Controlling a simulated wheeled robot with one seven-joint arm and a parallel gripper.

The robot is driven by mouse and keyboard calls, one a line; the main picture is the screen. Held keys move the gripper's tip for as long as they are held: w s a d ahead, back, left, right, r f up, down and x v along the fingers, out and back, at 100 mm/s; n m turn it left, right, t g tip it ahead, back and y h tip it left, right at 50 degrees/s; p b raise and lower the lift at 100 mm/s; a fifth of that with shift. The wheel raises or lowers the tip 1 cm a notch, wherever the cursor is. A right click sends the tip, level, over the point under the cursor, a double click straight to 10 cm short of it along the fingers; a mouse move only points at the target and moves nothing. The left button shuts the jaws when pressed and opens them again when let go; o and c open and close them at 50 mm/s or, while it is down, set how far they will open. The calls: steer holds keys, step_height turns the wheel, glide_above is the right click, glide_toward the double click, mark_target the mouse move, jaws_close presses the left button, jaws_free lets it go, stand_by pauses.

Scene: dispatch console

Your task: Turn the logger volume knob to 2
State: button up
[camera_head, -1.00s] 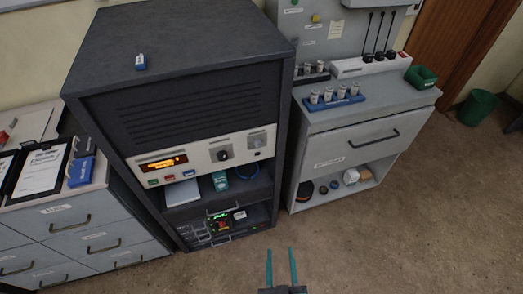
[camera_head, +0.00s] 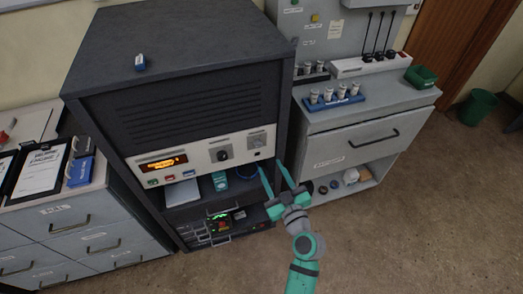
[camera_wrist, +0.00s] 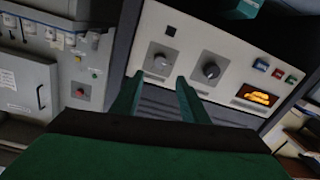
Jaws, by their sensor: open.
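The light instrument panel (camera_head: 200,158) on the dark cabinet bears two round knobs. One is a dark knob (camera_head: 223,155), also in the wrist view (camera_wrist: 210,70). The other is a paler grey knob (camera_head: 257,140), which shows in the wrist view (camera_wrist: 160,62) too. Their labels are too small to read, so I cannot tell which is the logger volume knob or its setting. My gripper (camera_head: 271,167) is open and empty, in front of the cabinet's right side, below the grey knob. In the wrist view its fingertips (camera_wrist: 160,78) point toward the grey knob, with no contact seen.
An orange display (camera_head: 162,163) and coloured buttons sit at the panel's left. Below is an open shelf with a teal object (camera_head: 220,181). A grey drawer cabinet (camera_head: 345,145) stands close on the right. The floor in front is free.

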mark_target(259, 146)
steer(key=x, duration=0.9)
steer(key=shift+w+a, duration=0.15)
steer(key=shift+w, duration=0.1)
steer(key=shift+c, duration=0.2)
jaws_close()
